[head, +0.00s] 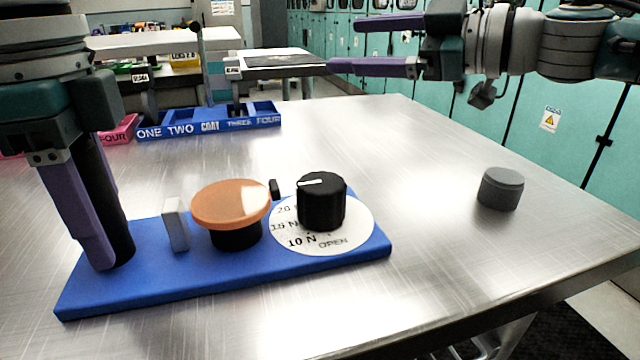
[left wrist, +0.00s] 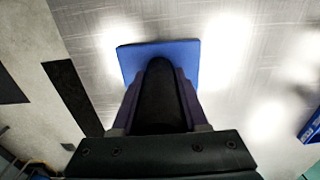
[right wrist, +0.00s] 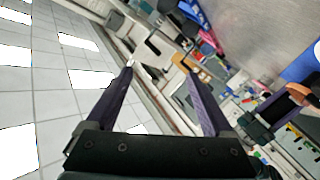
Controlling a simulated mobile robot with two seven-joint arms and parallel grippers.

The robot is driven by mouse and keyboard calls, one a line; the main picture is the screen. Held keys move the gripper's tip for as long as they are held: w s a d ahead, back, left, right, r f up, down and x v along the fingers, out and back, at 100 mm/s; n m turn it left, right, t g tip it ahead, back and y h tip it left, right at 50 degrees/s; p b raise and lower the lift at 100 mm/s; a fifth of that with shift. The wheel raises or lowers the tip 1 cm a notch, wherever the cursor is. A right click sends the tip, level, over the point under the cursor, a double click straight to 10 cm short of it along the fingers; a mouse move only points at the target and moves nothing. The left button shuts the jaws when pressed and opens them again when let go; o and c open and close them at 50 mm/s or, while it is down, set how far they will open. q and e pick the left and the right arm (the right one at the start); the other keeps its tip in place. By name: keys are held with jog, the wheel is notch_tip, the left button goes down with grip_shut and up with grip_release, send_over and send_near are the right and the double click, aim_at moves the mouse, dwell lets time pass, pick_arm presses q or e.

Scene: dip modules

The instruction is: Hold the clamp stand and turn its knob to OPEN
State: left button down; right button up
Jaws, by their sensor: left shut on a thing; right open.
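The clamp stand is a blue base plate (head: 215,275) lying on the metal table. It carries an orange disc on a black stub (head: 230,203), a small grey block (head: 176,225) and a black knob (head: 321,203) on a white dial (head: 355,228). The dial reads 20, 15 N, 10 N and OPEN. The knob's white pointer points left, toward the 20 side, away from OPEN at the front. My left gripper (head: 105,255) is shut on the stand's upright black post (left wrist: 160,95) at its left end. My right gripper (head: 345,45) is open and empty, raised beyond the knob.
A grey cylinder (head: 500,188) stands on the table to the right. A blue labelled tray (head: 215,122) and a pink one (head: 122,130) lie at the back left. The table between stand and cylinder is clear. Teal cabinets (head: 540,130) stand behind the table.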

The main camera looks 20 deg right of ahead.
aim_at(320, 183)
jog(key=s+a+r+n+g+y, duration=0.1)
jog(key=s+a+n+g+y, duration=0.3)
jog(key=a+n+g, duration=0.6)
jog(key=s+a+n+g+h, duration=0.1)
jog(key=s+h, duration=0.1)
jog(key=s+a+f+n+g+h, duration=0.1)
jog(key=s+a+h, duration=0.1)
jog(key=s+h, duration=0.1)
jog(key=s+a+f+n+g+h, duration=0.1)
jog(key=s+a+n+h, duration=0.1)
jog(key=shift+s+a+f+h, duration=0.1)
jog(key=shift+s+f+h, duration=0.05)
jog(key=shift+s+h, duration=0.25)
jog(key=s+d+r+n+h, duration=0.1)
jog(key=d+r+h, duration=0.1)
jog(key=d+h, duration=0.45)
jog(key=shift+h, duration=0.35)
jog(key=f, duration=1.2)
jog(key=shift+a, duration=0.3)
